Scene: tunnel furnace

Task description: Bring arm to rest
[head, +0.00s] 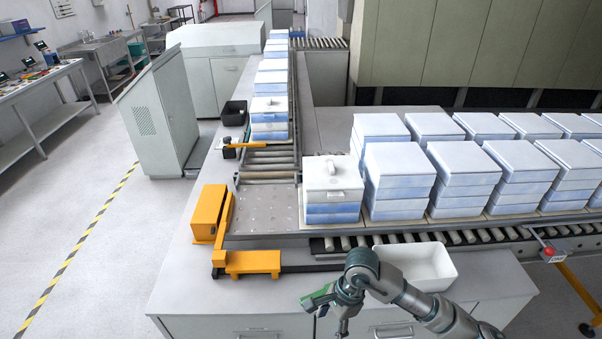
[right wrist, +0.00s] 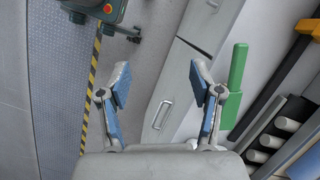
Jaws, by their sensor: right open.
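My right arm (head: 415,300) comes in from the lower right of the head view and reaches over the front of the grey counter. My right gripper (head: 332,312) is at the counter's front edge, above the drawer fronts. In the right wrist view the right gripper (right wrist: 160,95) has its two fingers spread wide, with nothing between them. A green object (head: 318,298) shows beside the gripper; in the wrist view it lies just right of the right finger (right wrist: 237,85). I cannot tell whether they touch. My left gripper is not in view.
A white bin (head: 445,275) stands on the counter (head: 190,285) just behind my right forearm. Stacked white-and-blue boxes (head: 400,175) line the roller conveyor (head: 400,237) behind it. Yellow stops (head: 252,263) stand to the left. A red button (head: 548,251) is at the right. Floor at left is clear.

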